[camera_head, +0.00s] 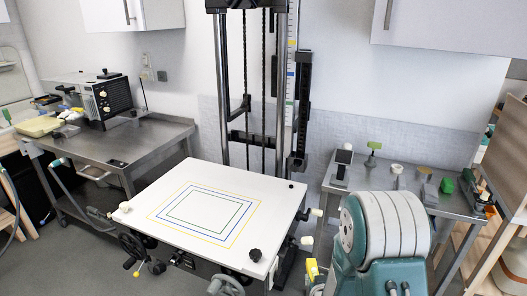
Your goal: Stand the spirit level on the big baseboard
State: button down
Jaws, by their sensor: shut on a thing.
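The big baseboard (170,232) is a white, flat board with nested yellow, blue and green rectangles drawn on it. It sits level in front of the column. The drawn middle of the board is bare. A dark knob stands at its front right corner, and a small dark one near its back right corner. I cannot make out the spirit level for sure. A small yellow thing (312,269) shows to the right of the board, low beside my arm, and I cannot tell what it is. My gripper does not show; my arm fills the lower right.
The dark column (222,90) rises behind the board. A metal bench (165,133) with a black-fronted device stands at the left. Another metal bench (408,192) at the right holds several small items. Handwheels and knobs stick out around the board's edges.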

aim_at(180, 222)
jog(key=k+j+u, duration=0.15)
jog(key=j, duration=0.2)
jog(key=k+j+u, duration=0.15)
jog(key=j, duration=0.15)
jog(key=k+j+u, duration=0.2)
jog(key=j, duration=0.2)
jog(key=i+u, duration=0.15)
jog(key=i+l+u, duration=0.1)
jog(key=i+l, duration=0.3)
